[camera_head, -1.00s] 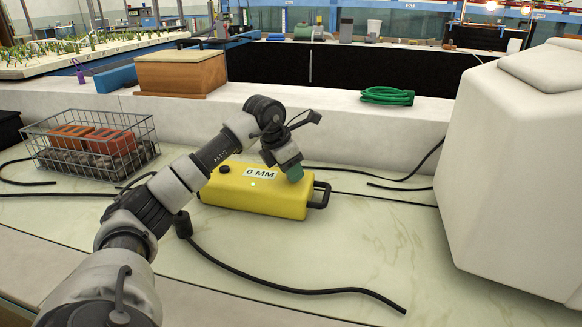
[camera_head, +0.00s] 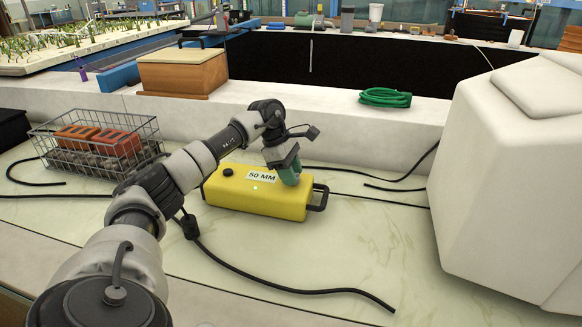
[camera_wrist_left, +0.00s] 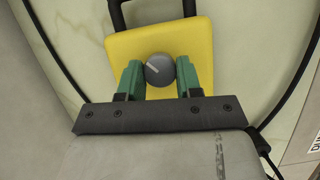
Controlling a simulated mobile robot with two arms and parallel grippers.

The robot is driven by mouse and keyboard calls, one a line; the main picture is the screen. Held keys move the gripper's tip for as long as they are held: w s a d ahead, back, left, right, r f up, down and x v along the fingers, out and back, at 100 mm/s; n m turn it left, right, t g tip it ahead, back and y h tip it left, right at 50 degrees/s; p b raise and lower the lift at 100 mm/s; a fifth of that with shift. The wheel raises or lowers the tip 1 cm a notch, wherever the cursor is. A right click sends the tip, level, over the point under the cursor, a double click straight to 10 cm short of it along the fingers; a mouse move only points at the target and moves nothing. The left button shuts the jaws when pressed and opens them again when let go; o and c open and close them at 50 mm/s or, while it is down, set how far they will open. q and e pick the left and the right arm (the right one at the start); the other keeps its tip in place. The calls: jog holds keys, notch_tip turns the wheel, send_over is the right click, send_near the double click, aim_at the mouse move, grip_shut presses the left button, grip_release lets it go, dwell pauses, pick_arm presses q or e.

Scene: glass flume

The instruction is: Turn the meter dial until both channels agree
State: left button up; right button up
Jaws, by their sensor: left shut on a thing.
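The yellow meter (camera_head: 250,202) lies on the pale bench top, with a black handle at its right end and a white label (camera_head: 261,175) reading "50 MM". My left gripper (camera_head: 290,177) is over the right part of the meter. In the left wrist view the grey dial (camera_wrist_left: 159,69), with a white pointer line, sits between the green fingers of my left gripper (camera_wrist_left: 158,75), which is shut on it. In the head view the gripper hides the dial. My right gripper is in neither current view.
A wire basket (camera_head: 140,130) with orange and dark blocks stands at the left. A wooden box (camera_head: 182,75) and a coiled green hose (camera_head: 386,97) rest on the ledge behind. A large white block (camera_head: 510,175) stands at the right. Black cables (camera_head: 290,288) cross the bench.

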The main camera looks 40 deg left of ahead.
pick_arm(q)
jog(key=shift+w+r+m+g, duration=0.1)
jog(key=shift+m+g, duration=0.3)
jog(key=shift+m, duration=0.5)
jog(key=shift+m+g, duration=0.3)
jog(key=shift+m, duration=0.6)
jog(key=shift+w+m+g, duration=0.1)
jog(key=shift+m+g, duration=0.2)
jog(key=shift+m, duration=0.5)
jog(key=shift+m+g, duration=0.4)
jog(key=shift+m, duration=0.7)
pick_arm(e)
jog(key=shift+s+d+f, duration=0.1)
jog(key=shift+s+f, duration=0.05)
jog(key=shift+s, duration=0.35)
jog(key=shift+s+d+f, duration=0.1)
jog(key=shift+s+f, duration=0.05)
jog(key=shift+s, duration=0.45)
pick_arm(q)
jog(key=o, duration=0.9)
